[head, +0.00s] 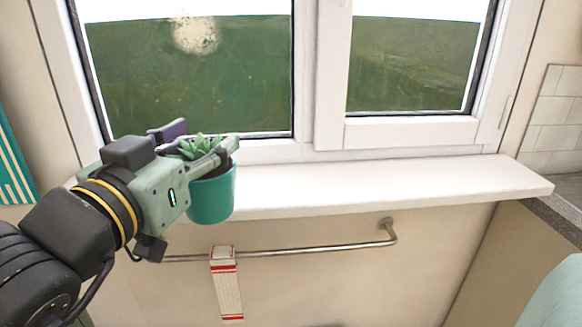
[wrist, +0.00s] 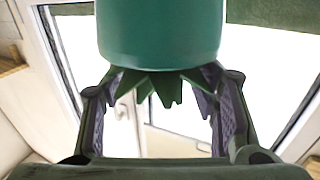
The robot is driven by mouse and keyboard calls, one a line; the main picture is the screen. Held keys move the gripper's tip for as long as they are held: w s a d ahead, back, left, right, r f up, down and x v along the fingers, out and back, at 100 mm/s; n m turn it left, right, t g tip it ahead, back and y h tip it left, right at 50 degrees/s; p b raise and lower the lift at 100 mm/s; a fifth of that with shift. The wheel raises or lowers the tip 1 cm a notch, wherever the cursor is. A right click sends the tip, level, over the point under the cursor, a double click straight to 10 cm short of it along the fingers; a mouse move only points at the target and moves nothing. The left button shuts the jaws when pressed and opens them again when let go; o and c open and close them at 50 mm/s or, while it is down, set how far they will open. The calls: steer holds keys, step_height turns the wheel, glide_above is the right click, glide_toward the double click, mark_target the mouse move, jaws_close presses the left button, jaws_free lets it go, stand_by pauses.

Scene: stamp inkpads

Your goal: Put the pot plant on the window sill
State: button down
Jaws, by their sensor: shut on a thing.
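The pot plant is a teal pot (head: 212,198) with green succulent leaves (head: 200,146). My gripper (head: 205,150) is shut on it at the top, by the leaves and rim. The pot hangs upright in front of the sill's front edge in the head view; whether it touches the sill I cannot tell. In the wrist view the pot (wrist: 160,30) fills the top middle, with leaves (wrist: 160,85) between my two fingers (wrist: 163,100). The white window sill (head: 400,190) runs under the window, and its bare top shows right of the pot. The sill's left part is hidden behind my arm.
A metal rail (head: 310,248) runs below the sill, with a red-and-white striped cloth (head: 227,285) hanging on it. The closed window (head: 330,80) stands behind the sill. A dark counter edge (head: 560,218) is at the right. The sill's right part is clear.

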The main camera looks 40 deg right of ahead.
steer(key=w+f+p, duration=0.2)
steer(key=w, duration=0.6)
steer(key=w+d+f+p, duration=0.1)
steer(key=w+f, duration=0.2)
steer(key=w, duration=0.5)
steer(key=shift+d+p, duration=0.25)
steer(key=shift+p, duration=0.15)
steer(key=shift+s, duration=0.1)
steer(key=c, duration=0.6)
jaws_free()
steer(key=shift+f, duration=0.1)
